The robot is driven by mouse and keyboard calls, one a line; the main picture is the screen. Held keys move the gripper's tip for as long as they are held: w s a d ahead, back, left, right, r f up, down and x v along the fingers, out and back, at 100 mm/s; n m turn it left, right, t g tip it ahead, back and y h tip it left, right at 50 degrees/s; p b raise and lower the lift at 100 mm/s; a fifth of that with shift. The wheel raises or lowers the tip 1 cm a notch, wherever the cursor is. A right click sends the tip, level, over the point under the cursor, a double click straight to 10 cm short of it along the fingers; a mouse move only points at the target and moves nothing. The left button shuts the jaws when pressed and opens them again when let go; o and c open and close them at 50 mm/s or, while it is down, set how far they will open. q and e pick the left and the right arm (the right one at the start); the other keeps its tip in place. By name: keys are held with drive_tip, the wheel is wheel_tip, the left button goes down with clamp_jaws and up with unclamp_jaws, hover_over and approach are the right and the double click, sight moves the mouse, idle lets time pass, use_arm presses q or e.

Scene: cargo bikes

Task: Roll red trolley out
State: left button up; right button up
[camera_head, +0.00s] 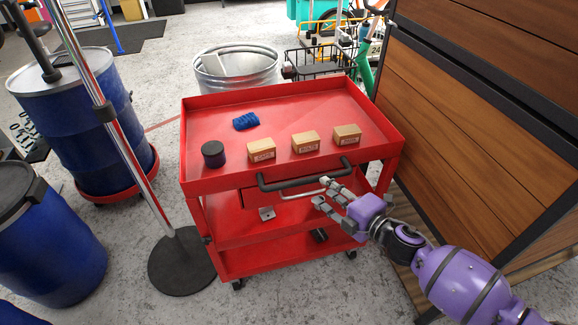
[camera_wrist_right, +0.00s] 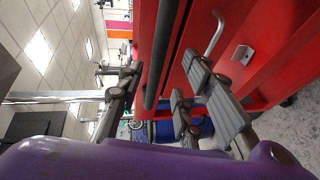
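The red trolley (camera_head: 290,105) stands in the middle of the head view, with a top tray and lower shelves on casters. Its black push handle (camera_head: 290,184) runs along the near edge, above a thin grey drawer handle (camera_head: 290,196). My right gripper (camera_head: 327,193) is open at the right part of the push handle. In the right wrist view, the black handle (camera_wrist_right: 167,45) lies between the spread fingers of the gripper (camera_wrist_right: 165,98), which do not visibly close on it. The trolley's red side (camera_wrist_right: 265,55) shows behind. My left gripper is out of view.
Small boxes (camera_head: 305,142), a dark tin (camera_head: 213,153) and a blue cloth (camera_head: 246,121) lie on the top tray. A wooden cabinet (camera_head: 480,120) stands close on the right. A round stand base (camera_head: 180,268) and blue barrels (camera_head: 60,115) crowd the left.

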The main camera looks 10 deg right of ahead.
sight(311, 182)
drive_tip(key=shift+w+a+n+y, duration=0.3)
drive_tip(key=shift+w+a+n, duration=0.1)
drive_tip(key=shift+w+a, duration=0.85)
drive_tip(key=x, duration=0.2)
drive_tip(key=shift+w+a+f, duration=0.1)
drive_tip(key=shift+w+f, duration=0.1)
drive_tip(key=shift+w, duration=0.1)
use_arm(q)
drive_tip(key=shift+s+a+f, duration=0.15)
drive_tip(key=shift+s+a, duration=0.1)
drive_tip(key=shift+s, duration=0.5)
use_arm(e)
drive_tip(key=shift+w+a+f, duration=0.1)
drive_tip(key=shift+w+a, duration=0.15)
drive_tip(key=shift+w, duration=0.35)
clamp_jaws()
